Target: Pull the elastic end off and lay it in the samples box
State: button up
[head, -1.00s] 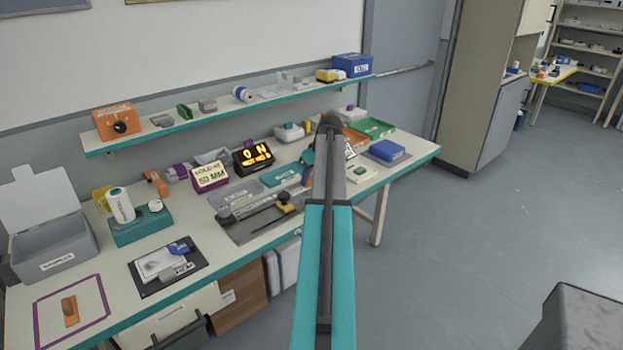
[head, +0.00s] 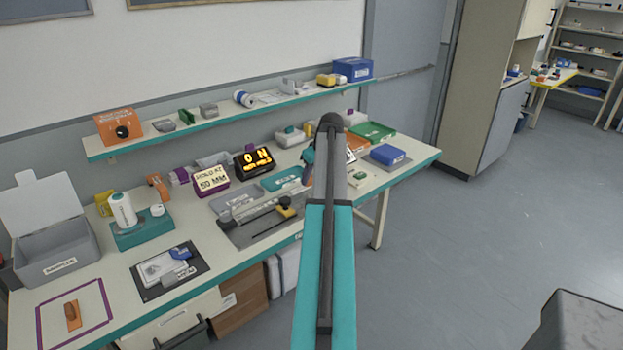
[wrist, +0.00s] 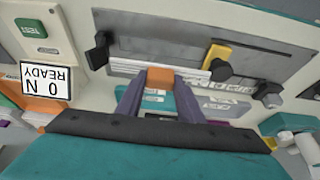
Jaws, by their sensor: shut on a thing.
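In the wrist view my gripper (wrist: 160,88) has its two grey-purple fingers around an orange block (wrist: 160,77). I cannot tell whether the block is joined to the band.
A purple outlined square (head: 98,284) holds an orange piece.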

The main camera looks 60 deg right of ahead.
jog(key=shift+r+p, duration=0.4)
jog(key=shift+r, duration=0.55)
